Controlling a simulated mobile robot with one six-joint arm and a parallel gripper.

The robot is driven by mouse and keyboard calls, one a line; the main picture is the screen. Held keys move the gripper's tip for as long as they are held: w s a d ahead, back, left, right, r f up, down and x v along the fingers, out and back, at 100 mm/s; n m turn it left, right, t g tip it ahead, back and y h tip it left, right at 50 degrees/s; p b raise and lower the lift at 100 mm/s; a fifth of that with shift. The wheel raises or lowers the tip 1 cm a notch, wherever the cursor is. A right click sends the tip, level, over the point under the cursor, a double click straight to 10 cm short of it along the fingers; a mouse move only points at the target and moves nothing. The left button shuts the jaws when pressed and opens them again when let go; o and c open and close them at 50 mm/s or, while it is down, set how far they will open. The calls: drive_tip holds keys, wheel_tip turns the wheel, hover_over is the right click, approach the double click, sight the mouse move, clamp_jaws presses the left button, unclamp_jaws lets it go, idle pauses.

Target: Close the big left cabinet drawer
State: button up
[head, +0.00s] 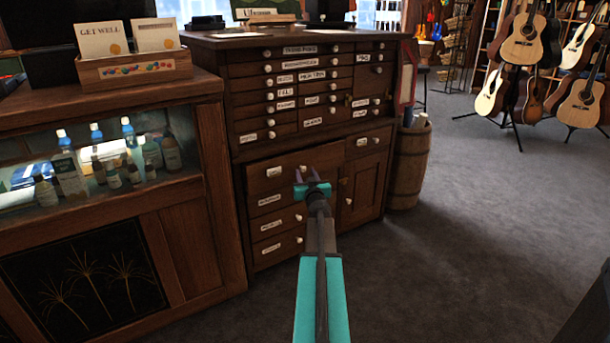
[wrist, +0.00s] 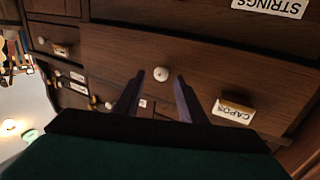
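The big left drawer (head: 288,160) is the top one of the lower left stack in the dark wooden cabinet (head: 240,150). It has a white knob and a label; its front seems to stand out a little from the cabinet, though how far is hard to tell. In the wrist view, which is upside down, the drawer front (wrist: 215,72) fills the middle, with its knob (wrist: 161,74) and a label reading CAPOS (wrist: 233,111). My gripper (head: 313,178) is in front of this drawer. Its fingers (wrist: 159,78) are apart and empty, with the knob between their tips in the picture; contact cannot be told.
Smaller drawers lie above and below, and a cabinet door (head: 362,190) is at right. A glass-fronted counter (head: 205,95) with bottles stands close at left. A barrel (head: 409,165) stands to the right of the cabinet. The grey carpet (head: 470,230) at right is clear, with guitars behind.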

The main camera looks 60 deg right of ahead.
drive_tip(key=shift+x, duration=1)
clamp_jaws()
